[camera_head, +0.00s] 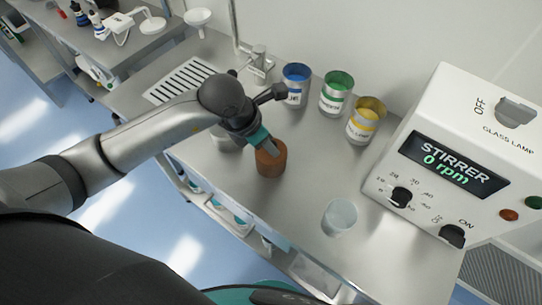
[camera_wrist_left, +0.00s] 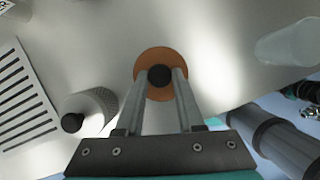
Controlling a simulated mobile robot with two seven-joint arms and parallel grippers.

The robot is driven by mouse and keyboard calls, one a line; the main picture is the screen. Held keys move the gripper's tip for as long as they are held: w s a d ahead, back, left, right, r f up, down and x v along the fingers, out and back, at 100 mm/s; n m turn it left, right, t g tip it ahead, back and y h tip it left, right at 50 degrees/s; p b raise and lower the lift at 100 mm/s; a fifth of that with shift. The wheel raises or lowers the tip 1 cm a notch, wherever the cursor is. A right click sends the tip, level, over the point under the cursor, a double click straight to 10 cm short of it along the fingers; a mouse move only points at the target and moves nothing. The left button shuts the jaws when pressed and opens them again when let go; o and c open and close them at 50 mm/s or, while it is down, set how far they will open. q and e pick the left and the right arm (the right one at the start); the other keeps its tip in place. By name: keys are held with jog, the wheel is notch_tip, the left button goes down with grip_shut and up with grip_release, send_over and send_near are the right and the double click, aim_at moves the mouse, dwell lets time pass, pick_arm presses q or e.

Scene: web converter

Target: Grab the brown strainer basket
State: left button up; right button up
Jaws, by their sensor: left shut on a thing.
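The brown strainer basket (camera_head: 271,160) stands on the metal bench in the head view. In the left wrist view its round brown top (camera_wrist_left: 146,63) with a black knob (camera_wrist_left: 159,76) faces the camera. My left gripper (camera_head: 266,145) reaches down to it from the upper left. In the left wrist view the two fingers of my left gripper (camera_wrist_left: 160,82) are shut on the black knob, one on each side. The basket's lower part is hidden in the wrist view. My right gripper is not in view.
A grey mesh basket (camera_wrist_left: 95,104) with a black knob stands beside the brown one. A clear beaker (camera_head: 339,217) is to the right. Blue (camera_head: 296,85), green (camera_head: 336,93) and yellow (camera_head: 366,121) cans stand behind. The stirrer box (camera_head: 455,160) is far right. The bench's front edge is close.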

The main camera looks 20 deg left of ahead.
pick_arm(q)
grip_shut()
dwell(0.8)
